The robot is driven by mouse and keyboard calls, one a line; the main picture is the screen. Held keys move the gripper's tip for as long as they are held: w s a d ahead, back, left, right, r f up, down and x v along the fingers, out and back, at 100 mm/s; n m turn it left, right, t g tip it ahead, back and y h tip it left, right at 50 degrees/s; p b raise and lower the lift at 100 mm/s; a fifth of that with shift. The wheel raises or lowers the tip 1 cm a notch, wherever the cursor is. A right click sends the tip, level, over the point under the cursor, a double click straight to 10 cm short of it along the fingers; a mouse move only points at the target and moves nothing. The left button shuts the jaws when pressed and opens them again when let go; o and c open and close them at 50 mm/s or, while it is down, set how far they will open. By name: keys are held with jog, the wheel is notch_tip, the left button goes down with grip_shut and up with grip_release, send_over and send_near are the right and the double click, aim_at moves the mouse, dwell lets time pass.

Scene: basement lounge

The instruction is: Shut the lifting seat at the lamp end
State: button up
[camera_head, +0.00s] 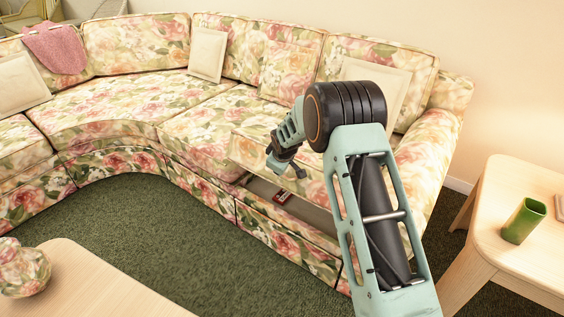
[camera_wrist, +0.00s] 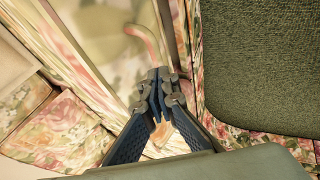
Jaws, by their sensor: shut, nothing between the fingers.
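The floral lifting seat (camera_head: 248,150) is at the right end of the sectional sofa in the head view. It stands partly raised, with a dark gap under its front edge. The storage box (camera_head: 312,213) below is open, and a small red item (camera_head: 283,196) lies in it. My gripper (camera_head: 286,170) is at the front edge of the raised seat; I cannot tell whether it touches. In the wrist view my gripper (camera_wrist: 160,92) is shut and empty, close to floral upholstery. My arm hides part of the seat and the box's right end.
A wooden side table (camera_head: 490,215) with a green cup (camera_head: 524,221) stands right of the sofa. A coffee table (camera_head: 95,290) with a floral pot (camera_head: 22,270) is at lower left. Green carpet (camera_head: 160,225) lies clear between. Pillows (camera_head: 208,54) rest along the sofa back.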

jog(key=shift+o, duration=1.3)
jog(key=shift+w+r, duration=0.15)
jog(key=shift+r, duration=0.4)
jog(key=o, duration=0.5)
jog(key=shift+w+d, duration=0.1)
jog(key=shift+w, duration=0.1)
jog(key=shift+c, duration=0.2)
jog(key=shift+r, duration=0.1)
jog(key=v, duration=1.1)
jog(key=shift+s+r, duration=0.2)
jog(key=shift+s, duration=0.15)
jog(key=shift+d, duration=0.1)
